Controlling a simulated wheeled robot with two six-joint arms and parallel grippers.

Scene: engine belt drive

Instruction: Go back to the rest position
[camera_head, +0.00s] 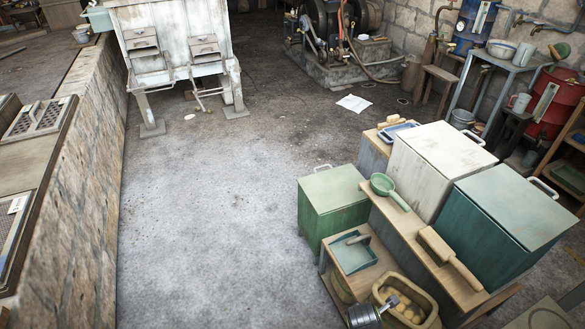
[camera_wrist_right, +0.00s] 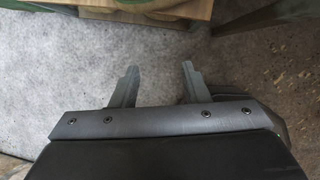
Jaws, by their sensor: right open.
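My right gripper (camera_wrist_right: 160,68) shows in the right wrist view with its two grey fingers apart and nothing between them. It is over bare concrete floor (camera_wrist_right: 155,45). The edge of a wooden bench or shelf shows beyond the fingertips, at the top of that view. My left gripper is in no view.
A stone wall (camera_head: 75,205) runs along the left. The middle floor (camera_head: 210,230) is clear.

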